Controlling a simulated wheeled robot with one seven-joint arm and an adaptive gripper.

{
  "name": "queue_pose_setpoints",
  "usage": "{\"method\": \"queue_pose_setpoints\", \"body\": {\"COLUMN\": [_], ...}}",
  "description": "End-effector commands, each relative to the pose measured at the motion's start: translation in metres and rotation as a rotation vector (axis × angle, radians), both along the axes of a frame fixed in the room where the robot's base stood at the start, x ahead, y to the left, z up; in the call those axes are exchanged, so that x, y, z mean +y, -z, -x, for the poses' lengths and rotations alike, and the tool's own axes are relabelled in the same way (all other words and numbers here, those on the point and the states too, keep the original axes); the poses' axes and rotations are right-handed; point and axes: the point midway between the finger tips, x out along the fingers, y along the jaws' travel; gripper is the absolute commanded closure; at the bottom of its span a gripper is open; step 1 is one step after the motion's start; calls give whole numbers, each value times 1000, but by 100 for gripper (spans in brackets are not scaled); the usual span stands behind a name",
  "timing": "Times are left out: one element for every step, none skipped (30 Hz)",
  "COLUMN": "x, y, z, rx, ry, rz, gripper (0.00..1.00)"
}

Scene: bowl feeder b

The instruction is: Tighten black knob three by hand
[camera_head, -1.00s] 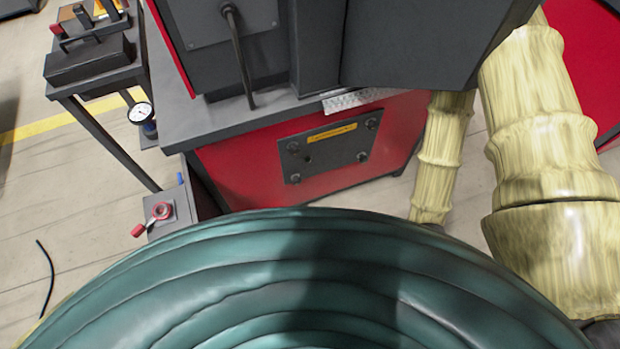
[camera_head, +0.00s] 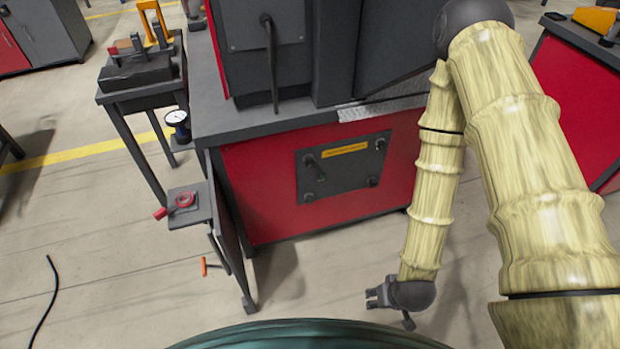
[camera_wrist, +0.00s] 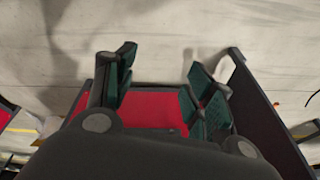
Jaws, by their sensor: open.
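A dark panel (camera_head: 344,167) with a yellow label is on the red front of the machine cabinet. Black knobs sit near its corners: upper left (camera_head: 309,160), upper right (camera_head: 381,144), lower left (camera_head: 308,197) and lower right (camera_head: 372,182). I cannot read which one is number three. My gripper (camera_head: 372,298) is low, below and in front of the panel, apart from it and pointing left in the head view. In the wrist view my gripper (camera_wrist: 158,82) has its green-padded fingers spread with nothing between them. The knobs cannot be made out there.
A small shelf with a red valve handle (camera_head: 185,200) juts out left of the cabinet, beside a dark upright plate (camera_head: 229,225). A side table (camera_head: 138,90) stands at the back left. An orange-handled tool (camera_head: 205,267) and black cable (camera_head: 45,305) are on the floor. Floor before the cabinet is clear.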

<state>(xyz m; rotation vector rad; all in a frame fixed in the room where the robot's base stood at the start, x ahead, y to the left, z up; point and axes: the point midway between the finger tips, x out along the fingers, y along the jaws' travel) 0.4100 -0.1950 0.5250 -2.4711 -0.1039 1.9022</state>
Motion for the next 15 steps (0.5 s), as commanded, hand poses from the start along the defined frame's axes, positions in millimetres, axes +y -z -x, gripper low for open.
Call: {"method": "queue_pose_setpoints", "body": {"x": [6,10,14,17,20,24,28,31,35,38,41,46,49,51,56], "y": [16,18,21,22,24,25,26,27,28,29,29,29,29,29,28], "z": [-17,-26,-38,-47,-55,-67,-75,-84,-95,-103,-111,-121,-129,-137,-147], "rx": [-42,-67,-99,-123,-147,-180,-203,-228,-260,-284,-309,-341,-366,-391,-423], "ry": [-11,-18,-27,-33,-40,-47,-53,-60,-69,-74,-80,-87,-93,-99,-107], "rz": [-7,-11,-16,-19,-23,-28,-31,-34,-38,-41,-44,-48,-51,-53,-55], "gripper": [46,46,46,46,46,46,46,46,46,46,46,46,46,46,46]}}
